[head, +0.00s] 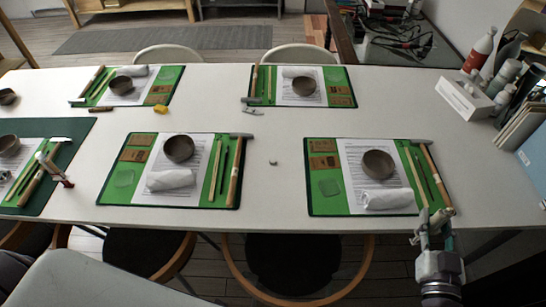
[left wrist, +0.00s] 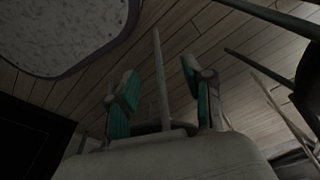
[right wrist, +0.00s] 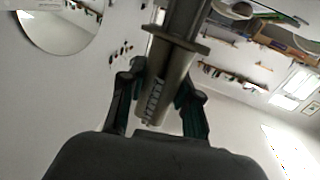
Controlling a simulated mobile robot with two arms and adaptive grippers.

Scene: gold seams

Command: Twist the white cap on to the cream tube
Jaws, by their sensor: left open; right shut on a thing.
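My right gripper (head: 437,218) is at the table's front edge, below the right front mat. It is shut on a pale, greyish cream tube with dark lettering, which shows between its fingers in the right wrist view (right wrist: 160,85). A wide collar crosses the tube, and a narrower part runs out of the top of that view. A small pale grey piece (head: 273,162), possibly the white cap, lies alone on the table between the two front mats. My left gripper (left wrist: 160,90) shows only in the left wrist view, open and empty, with wooden floor behind it.
The white table (head: 270,190) holds several green mats with papers, bowls, cloth rolls and hammers. A hammer (head: 430,165) lies close to my right gripper. Bottles (head: 480,50) and a white box (head: 463,98) stand at right. The strip around the grey piece is clear.

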